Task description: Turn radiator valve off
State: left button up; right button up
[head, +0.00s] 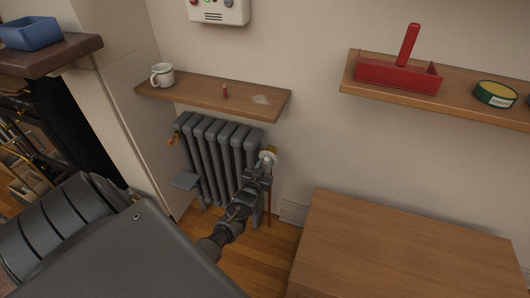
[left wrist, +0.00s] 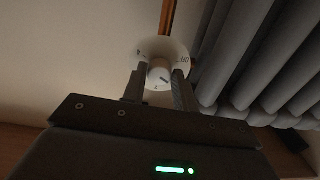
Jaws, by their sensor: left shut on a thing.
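The grey ribbed radiator (head: 212,155) stands against the wall below a small wooden shelf; its ribs also show at the right of the left wrist view (left wrist: 262,55). The white radiator valve (head: 268,156) is at the radiator's upper right end. In the left wrist view the valve (left wrist: 160,73) has a round dial with dark marks and a knob in the middle. My left gripper (head: 263,168) reaches the valve, and in the left wrist view its fingers (left wrist: 158,84) are shut on the knob from both sides. My right gripper is not in view.
A wooden shelf (head: 190,95) with a white mug (head: 162,75) is above the radiator. A wooden cabinet top (head: 410,245) stands at the right. Another shelf holds a red tool carrier (head: 398,76) and a round tin (head: 495,93). A blue bin (head: 32,33) sits at upper left.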

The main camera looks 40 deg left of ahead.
pick_arm(q)
jog(key=n, duration=0.4)
jog(key=shift+d+n, duration=0.1)
jog(key=shift+n, duration=0.2)
jog(key=n, duration=0.4)
jog(key=shift+p, duration=0.4)
jog(key=shift+n, duration=1.6)
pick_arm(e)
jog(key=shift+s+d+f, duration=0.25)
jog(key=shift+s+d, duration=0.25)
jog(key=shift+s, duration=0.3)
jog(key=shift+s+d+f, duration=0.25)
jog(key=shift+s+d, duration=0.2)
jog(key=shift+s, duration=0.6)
pick_arm(q)
jog(key=o, duration=1)
jog(key=shift+c, duration=0.2)
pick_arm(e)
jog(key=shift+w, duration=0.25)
